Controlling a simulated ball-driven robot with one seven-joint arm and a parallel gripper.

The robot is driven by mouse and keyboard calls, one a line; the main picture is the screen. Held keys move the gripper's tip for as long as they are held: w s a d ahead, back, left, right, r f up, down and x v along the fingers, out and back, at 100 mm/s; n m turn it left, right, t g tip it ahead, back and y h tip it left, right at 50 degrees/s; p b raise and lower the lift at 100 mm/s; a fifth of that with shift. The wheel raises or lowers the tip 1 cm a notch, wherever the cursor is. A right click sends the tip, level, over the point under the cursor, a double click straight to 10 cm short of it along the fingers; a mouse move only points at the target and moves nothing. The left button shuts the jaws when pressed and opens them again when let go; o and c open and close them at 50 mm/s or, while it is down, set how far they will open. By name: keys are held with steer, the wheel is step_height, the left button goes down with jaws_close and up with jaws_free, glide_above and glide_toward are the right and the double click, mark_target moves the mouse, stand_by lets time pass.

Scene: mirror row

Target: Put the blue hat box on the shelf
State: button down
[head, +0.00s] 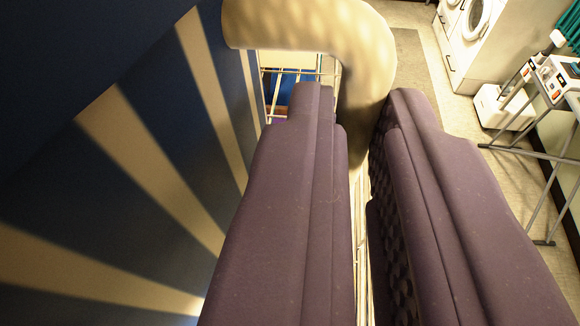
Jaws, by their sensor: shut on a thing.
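The blue hat box (150,160), dark blue with cream stripes, fills the left of the view, close to the camera. A thick beige curved handle (368,60) comes from its upper edge and bends down between my fingers. My gripper (355,135), with two purple padded fingers, is shut on this handle, and the box hangs to the left of the fingers. The grip point is partly hidden by the fingers. A pale wire rack (330,75) shows behind and below the gripper; I cannot tell whether it is the shelf.
A blue thing (284,90) shows through the rack. White washing machines (490,35) stand at the upper right. A white low box (503,108) is on the floor. A metal-legged stand (545,160) with appliances is at the right. Pale floor (470,140) is open between.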

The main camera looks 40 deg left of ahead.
step_height(320, 180, down, 10)
steer(key=shift+r+b, duration=0.15)
steer(key=shift+b, duration=1.05)
steer(key=c, duration=1.1)
jaws_free()
steer(key=shift+c, duration=0.2)
